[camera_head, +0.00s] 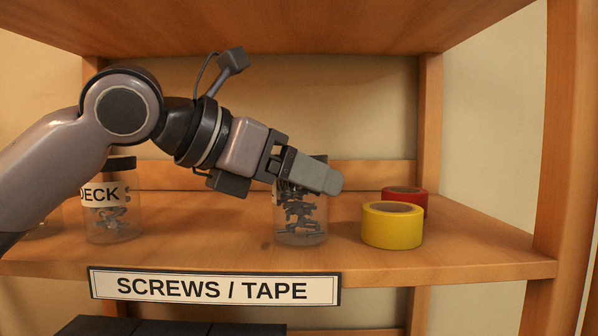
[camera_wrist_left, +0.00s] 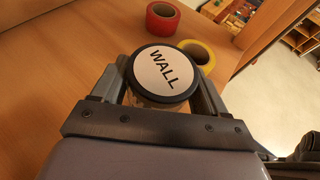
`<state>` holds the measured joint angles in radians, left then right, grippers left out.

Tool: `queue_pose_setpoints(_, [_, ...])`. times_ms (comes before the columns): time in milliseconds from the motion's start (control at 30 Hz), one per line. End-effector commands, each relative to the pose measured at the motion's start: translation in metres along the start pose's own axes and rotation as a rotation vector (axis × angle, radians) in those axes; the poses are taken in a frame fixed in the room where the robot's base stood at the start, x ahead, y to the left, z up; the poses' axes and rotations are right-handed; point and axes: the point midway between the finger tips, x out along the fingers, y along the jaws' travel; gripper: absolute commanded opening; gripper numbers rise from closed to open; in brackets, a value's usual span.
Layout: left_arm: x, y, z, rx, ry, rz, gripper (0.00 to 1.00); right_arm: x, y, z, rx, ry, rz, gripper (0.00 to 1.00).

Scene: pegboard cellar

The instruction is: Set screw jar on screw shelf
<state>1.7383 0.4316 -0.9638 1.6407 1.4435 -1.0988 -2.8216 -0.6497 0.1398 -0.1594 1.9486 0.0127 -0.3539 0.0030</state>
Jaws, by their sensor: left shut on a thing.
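A clear screw jar (camera_head: 301,222) with dark screws inside is upright at the shelf labelled "SCREWS / TAPE" (camera_head: 478,252). Its round lid reads "WALL" in the left wrist view (camera_wrist_left: 162,73). My left gripper (camera_head: 318,176) is shut on this jar near its top, with a finger on either side of it in the left wrist view (camera_wrist_left: 164,90). The gripper hides much of the lid in the head view. The jar's base looks at or very near the shelf board; I cannot tell whether it touches. My right gripper is not in view.
A yellow tape roll (camera_head: 392,226) lies just right of the jar, with a red tape roll (camera_head: 405,196) behind it. A jar labelled "DECK" (camera_head: 112,221) stands to the left, beside another partly hidden jar (camera_head: 45,228). A shelf board (camera_head: 290,25) is overhead.

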Motion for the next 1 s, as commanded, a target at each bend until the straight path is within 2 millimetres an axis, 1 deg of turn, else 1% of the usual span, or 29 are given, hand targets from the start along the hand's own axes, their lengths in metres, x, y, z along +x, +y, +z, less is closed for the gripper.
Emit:
queue_pose_setpoints(133, [-0.001, -0.001, 0.001, 0.001, -0.004, 0.000, 0.28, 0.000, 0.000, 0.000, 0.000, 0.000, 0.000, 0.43])
queue_pose_setpoints(267, [0.001, -0.001, -0.002, 0.001, -0.003, -0.001, 0.28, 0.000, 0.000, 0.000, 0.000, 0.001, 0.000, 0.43])
queue_pose_setpoints(300, [0.001, 0.000, -0.002, 0.000, 0.000, -0.001, 0.86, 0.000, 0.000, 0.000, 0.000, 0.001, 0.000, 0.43])
queue_pose_setpoints(333, [0.001, 0.000, -0.002, 0.000, 0.000, -0.001, 0.96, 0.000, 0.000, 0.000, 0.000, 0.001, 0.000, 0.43])
queue_pose_setpoints(367, [0.001, 0.000, -0.002, 0.000, 0.000, -0.001, 0.99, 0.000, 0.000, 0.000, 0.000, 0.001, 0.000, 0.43])
queue_pose_setpoints(633, [0.001, 0.000, -0.002, 0.001, 0.000, 0.000, 0.99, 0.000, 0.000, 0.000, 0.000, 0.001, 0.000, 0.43])
queue_pose_setpoints(733, [-0.002, 0.000, 0.001, 0.001, -0.001, 0.001, 0.99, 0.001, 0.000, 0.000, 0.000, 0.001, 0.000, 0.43])
queue_pose_setpoints(867, [-0.022, 0.000, 0.000, 0.001, -0.002, 0.001, 0.99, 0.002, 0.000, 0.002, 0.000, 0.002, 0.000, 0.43])
queue_pose_setpoints(1000, [-0.053, 0.001, 0.000, 0.001, -0.004, 0.003, 0.99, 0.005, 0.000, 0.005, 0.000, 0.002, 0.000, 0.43])
